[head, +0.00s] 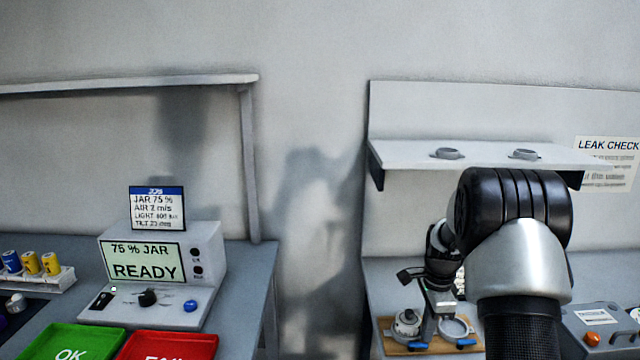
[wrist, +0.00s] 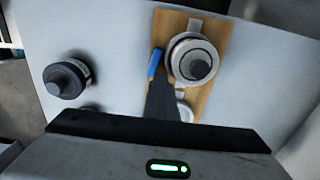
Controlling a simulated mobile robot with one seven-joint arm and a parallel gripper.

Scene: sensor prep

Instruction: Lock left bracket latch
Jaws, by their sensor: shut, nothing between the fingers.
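A wooden board (head: 388,328) on the right bench carries two round brackets. The left bracket (head: 405,328) holds a grey round device with a dark knob; the right bracket (head: 455,328) is an open grey ring. Blue latches show at the left bracket (head: 418,346) and the right bracket (head: 466,342). In the wrist view, the left bracket's blue latch (wrist: 155,63) lies beside the seated device (wrist: 193,62). My gripper (wrist: 160,84) is shut and empty, its dark tip close to the latch's near end; I cannot tell whether they touch. The gripper hides part of the other bracket (wrist: 186,108).
A dark-knobbed cylinder (wrist: 67,78) stands left of the board in the wrist view. A grey box (head: 600,325) is right of my arm. A shelf (head: 480,156) with two grey rings overhangs the bench. A READY display unit (head: 160,275) and trays (head: 70,342) occupy the left table.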

